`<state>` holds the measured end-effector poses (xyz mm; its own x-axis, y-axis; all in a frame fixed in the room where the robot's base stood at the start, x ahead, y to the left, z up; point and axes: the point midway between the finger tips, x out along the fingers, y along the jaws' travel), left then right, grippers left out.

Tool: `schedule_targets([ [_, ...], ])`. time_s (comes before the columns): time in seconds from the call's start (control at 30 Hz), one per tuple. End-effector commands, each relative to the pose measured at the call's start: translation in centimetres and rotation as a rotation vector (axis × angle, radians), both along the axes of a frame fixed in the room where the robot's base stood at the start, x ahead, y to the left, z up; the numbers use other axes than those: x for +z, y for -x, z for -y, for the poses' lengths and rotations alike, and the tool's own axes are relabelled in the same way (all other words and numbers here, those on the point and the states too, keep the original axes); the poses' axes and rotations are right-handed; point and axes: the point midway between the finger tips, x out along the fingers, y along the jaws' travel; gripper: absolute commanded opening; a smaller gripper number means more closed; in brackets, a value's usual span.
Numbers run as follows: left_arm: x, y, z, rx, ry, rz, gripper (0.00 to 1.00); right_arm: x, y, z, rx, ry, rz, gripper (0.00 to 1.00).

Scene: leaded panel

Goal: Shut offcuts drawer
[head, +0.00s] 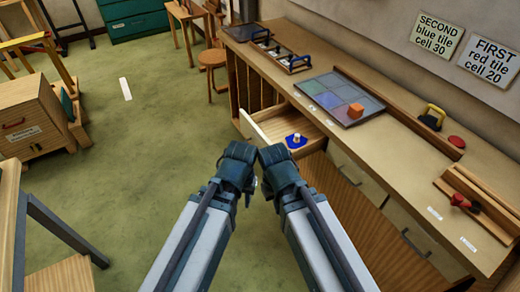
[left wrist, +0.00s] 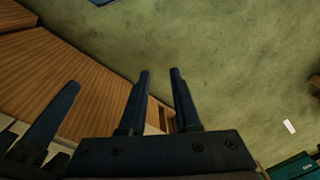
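A wooden drawer (head: 254,131) stands pulled out from the front of the long workbench, just beyond my grippers in the head view. A blue piece with a small pale knob-like object (head: 296,141) lies in it. No label on the drawer can be read. My left gripper (head: 237,168) is in front of the bench, near the drawer's front and apart from it. In the left wrist view its two fingers (left wrist: 160,75) are spread with nothing between them. My right gripper (head: 279,168) is close beside the left one; its fingers are hidden in the head view.

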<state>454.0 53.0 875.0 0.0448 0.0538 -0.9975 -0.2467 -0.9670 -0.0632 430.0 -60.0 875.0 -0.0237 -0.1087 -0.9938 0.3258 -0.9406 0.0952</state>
Motion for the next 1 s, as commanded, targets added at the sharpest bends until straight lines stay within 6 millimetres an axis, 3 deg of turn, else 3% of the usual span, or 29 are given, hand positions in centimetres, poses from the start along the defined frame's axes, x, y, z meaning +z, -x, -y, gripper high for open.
schedule_targets([
  [0.03, -1.4, -2.6, 0.4, 0.069, 0.048, 0.061, 0.20, -1.4, 0.0, 0.0, 0.000, 0.000, 0.000, 0.00],
  [0.13, -2.3, -7.9, 1.3, 0.237, 0.173, 0.202, 0.02, -3.0, 0.0, 0.0, 0.000, 0.000, 0.000, 0.00],
  [0.2, -2.4, -11.2, 1.5, 0.351, 0.263, 0.288, 0.00, -3.9, 0.0, 0.0, 0.000, 0.000, 0.000, 0.00],
  [0.3, -2.0, -15.1, 1.5, 0.487, 0.375, 0.387, 0.00, -4.8, 0.0, 0.0, 0.000, 0.000, 0.000, 0.00],
  [0.4, -1.4, -17.4, 1.3, 0.574, 0.451, 0.449, 0.00, -5.3, 0.0, 0.0, 0.000, 0.000, 0.000, 0.00],
  [0.7, -1.0, -18.5, 1.2, 0.620, 0.492, 0.478, 0.00, -5.4, 0.0, 0.0, 0.000, 0.000, 0.000, 0.00],
  [1.0, -3.2, -19.8, 1.7, 0.617, 0.491, 0.478, 0.00, -7.6, 0.0, 0.0, 0.000, 0.000, 0.000, 0.00],
])
